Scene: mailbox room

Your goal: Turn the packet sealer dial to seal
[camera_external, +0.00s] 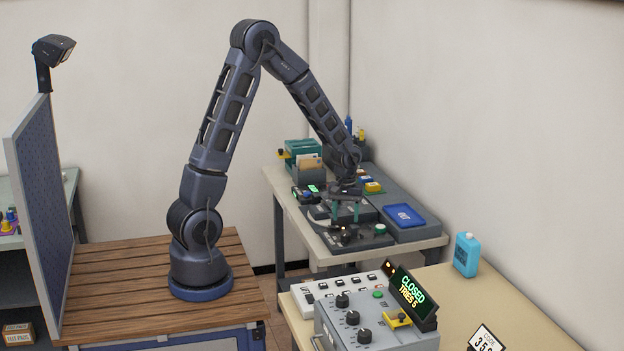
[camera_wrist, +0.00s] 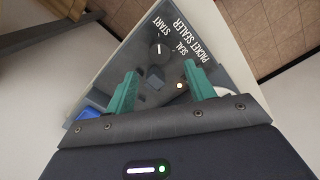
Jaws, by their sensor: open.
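The packet sealer (camera_external: 372,243) is a dark grey panel on the far bench. The wrist view also shows the packet sealer (camera_wrist: 222,72), with the words START, SEAL and PACKET SEALER on it. A round dark dial (camera_wrist: 159,50) with a pale pointer line is near the SEAL label. My gripper (camera_external: 346,218) points down over the sealer, its green fingers apart. In the wrist view, my gripper (camera_wrist: 160,69) is open, with the dial just beyond the fingertips and nothing held. Whether the fingers touch the panel cannot be told.
A blue tray (camera_external: 404,215) lies right of the sealer. Green and orange holders (camera_external: 304,155) stand behind. A grey control box (camera_external: 350,325) with several knobs and a sign reading CLOSED, TRIES 5 (camera_external: 413,297) is on the nearer table, beside a blue bottle (camera_external: 467,255).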

